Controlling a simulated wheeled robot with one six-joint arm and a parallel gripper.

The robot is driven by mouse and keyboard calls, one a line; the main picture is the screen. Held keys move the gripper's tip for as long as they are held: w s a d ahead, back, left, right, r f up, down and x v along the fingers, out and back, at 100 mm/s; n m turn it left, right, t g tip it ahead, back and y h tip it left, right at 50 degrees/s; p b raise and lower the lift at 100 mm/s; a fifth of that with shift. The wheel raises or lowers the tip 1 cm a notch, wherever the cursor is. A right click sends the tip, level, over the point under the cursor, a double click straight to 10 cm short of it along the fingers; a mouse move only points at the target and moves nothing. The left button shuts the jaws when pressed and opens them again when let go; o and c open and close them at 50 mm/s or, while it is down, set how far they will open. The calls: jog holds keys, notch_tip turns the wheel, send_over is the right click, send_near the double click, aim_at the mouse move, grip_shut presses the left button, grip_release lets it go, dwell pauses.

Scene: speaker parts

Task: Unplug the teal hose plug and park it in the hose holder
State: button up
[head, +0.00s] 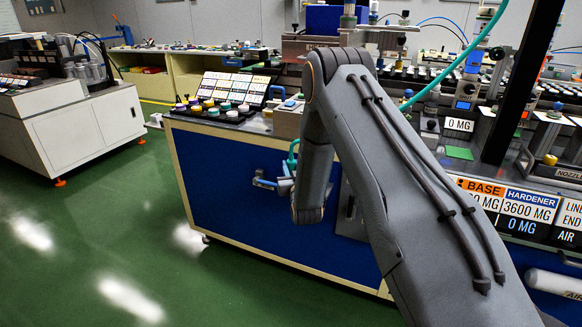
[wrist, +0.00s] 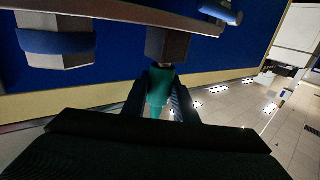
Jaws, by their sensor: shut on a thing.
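The teal hose plug (wrist: 158,88) is between the two dark fingers of my gripper (wrist: 160,92) in the wrist view, and the gripper is shut on it. The plug's far end meets a dark grey block (wrist: 168,46) on the blue panel; I cannot tell how deep it sits. In the head view a teal piece (head: 292,158) shows beside my arm at the front of the blue cabinet, and my gripper is mostly hidden there. Blue-ringed metal fittings (wrist: 56,44) hang beside the block in the wrist view. I cannot tell which part is the hose holder.
The blue cabinet (head: 228,165) carries a blue handle-like fitting (head: 264,183) on its front. A teal hose (head: 458,60) runs above at right. Green floor (head: 120,230) is clear at left.

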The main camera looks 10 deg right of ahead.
jog(key=shift+f, duration=0.35)
jog(key=o, duration=1.1)
jog(key=shift+o, duration=0.2)
jog(key=s, duration=0.7)
jog(key=shift+s+a+b, duration=0.15)
jog(key=shift+s+b, duration=0.25)
jog(key=shift+b, duration=0.05)
jog(key=shift+r, duration=0.1)
